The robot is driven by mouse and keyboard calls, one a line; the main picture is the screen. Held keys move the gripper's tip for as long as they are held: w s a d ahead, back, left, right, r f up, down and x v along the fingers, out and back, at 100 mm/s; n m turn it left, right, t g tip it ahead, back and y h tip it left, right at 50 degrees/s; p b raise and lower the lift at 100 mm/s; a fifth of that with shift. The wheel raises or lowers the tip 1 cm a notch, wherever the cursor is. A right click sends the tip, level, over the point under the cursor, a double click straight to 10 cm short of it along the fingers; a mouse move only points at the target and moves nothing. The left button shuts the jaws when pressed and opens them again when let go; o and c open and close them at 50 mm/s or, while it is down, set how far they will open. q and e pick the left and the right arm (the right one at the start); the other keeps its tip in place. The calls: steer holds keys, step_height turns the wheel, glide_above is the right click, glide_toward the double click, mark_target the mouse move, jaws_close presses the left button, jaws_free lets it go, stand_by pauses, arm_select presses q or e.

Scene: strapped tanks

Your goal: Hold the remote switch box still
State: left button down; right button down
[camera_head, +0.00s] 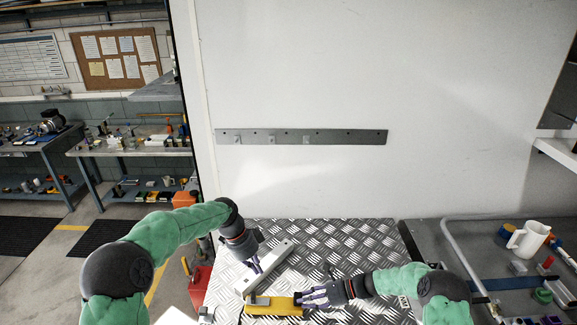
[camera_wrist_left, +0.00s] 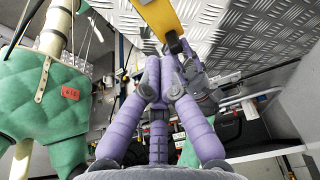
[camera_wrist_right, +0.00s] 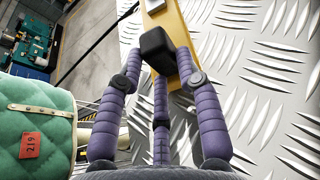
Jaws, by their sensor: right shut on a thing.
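I take the long yellow box (camera_head: 273,306) on the tread-plate bench top to be the remote switch box; it has a grey piece on its left end. My right gripper (camera_head: 303,299) is shut on its right end. In the right wrist view the yellow box (camera_wrist_right: 177,30) runs between my right fingers, behind a black block that hides part of the grip. My left gripper (camera_head: 252,267) is above the pale grey bar (camera_head: 266,266), behind the box. Its fingers look drawn together in the left wrist view (camera_wrist_left: 158,60), with the yellow box (camera_wrist_left: 160,17) beyond them.
The tread-plate surface (camera_head: 370,240) is mostly clear at the back and right. A grey metal strip (camera_head: 350,137) is fixed on the white wall behind. A side bench on the right holds a white jug (camera_head: 528,239) and small items. A red container (camera_head: 200,287) stands at left.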

arm_select(q)
steer(key=shift+r, duration=2.25)
arm_select(e)
steer(key=c, duration=0.7)
jaws_free()
steer(key=v, duration=1.2)
arm_select(q)
steer(key=shift+r, duration=0.25)
arm_select(e)
steer(key=shift+r, duration=4)
arm_select(q)
steer(key=shift+f, duration=0.1)
arm_select(e)
steer(key=shift+f, duration=0.1)
